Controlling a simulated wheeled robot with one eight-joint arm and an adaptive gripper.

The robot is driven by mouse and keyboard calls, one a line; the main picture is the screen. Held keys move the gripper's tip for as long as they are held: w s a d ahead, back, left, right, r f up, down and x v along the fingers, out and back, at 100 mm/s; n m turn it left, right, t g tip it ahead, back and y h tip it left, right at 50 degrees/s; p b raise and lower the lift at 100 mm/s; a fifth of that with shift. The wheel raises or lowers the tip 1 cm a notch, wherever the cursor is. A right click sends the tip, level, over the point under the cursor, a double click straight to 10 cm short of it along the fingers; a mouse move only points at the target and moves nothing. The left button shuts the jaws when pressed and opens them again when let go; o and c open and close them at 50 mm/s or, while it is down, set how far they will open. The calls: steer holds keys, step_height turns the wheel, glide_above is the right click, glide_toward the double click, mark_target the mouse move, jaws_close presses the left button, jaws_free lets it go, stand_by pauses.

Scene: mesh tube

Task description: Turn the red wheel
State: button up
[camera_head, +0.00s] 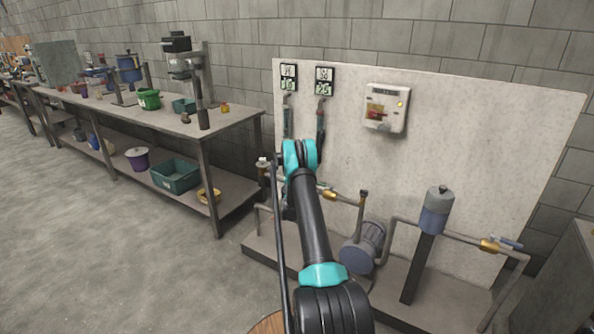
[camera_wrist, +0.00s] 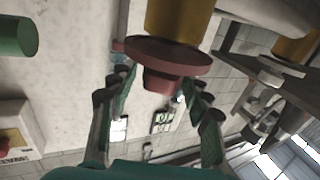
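The red wheel (camera_wrist: 180,57) shows in the wrist view, a dull red disc with a smaller hub facing me, on a yellow-brown fitting (camera_wrist: 178,18). My gripper (camera_wrist: 158,80) is open, with one green-padded finger on each side of the hub. The fingertips are close to the wheel's rim; I cannot tell whether they touch it. In the head view, my arm covers the wheel and my gripper, so neither can be made out there.
A pale panel (camera_head: 460,120) carries two digital gauges (camera_head: 324,80) and a white control box (camera_head: 386,108). Pipes, a blue-grey pump (camera_head: 363,247) and an upright cylinder (camera_head: 436,212) stand before it. A workbench (camera_head: 222,124) stands left; the floor (camera_head: 110,255) is clear.

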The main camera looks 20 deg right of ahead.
steer(key=c, duration=0.9)
steer(key=shift+c, duration=0.2)
steer(key=shift+d+n+y, duration=0.1)
steer(key=shift+n+y, duration=0.2)
steer(key=shift+y, duration=0.2)
steer(key=n+t+y, duration=0.1)
steer(key=n+y, duration=0.1)
steer(key=y, duration=0.1)
steer(key=shift+s+n+t+y, duration=0.1)
steer(key=shift+n+t+y, duration=0.2)
steer(key=shift+t+y, duration=0.1)
steer(key=shift+f+n+y, duration=0.1)
steer(key=shift+n+y, duration=1.1)
steer(key=shift+y, duration=1)
steer(key=o, duration=1.2)
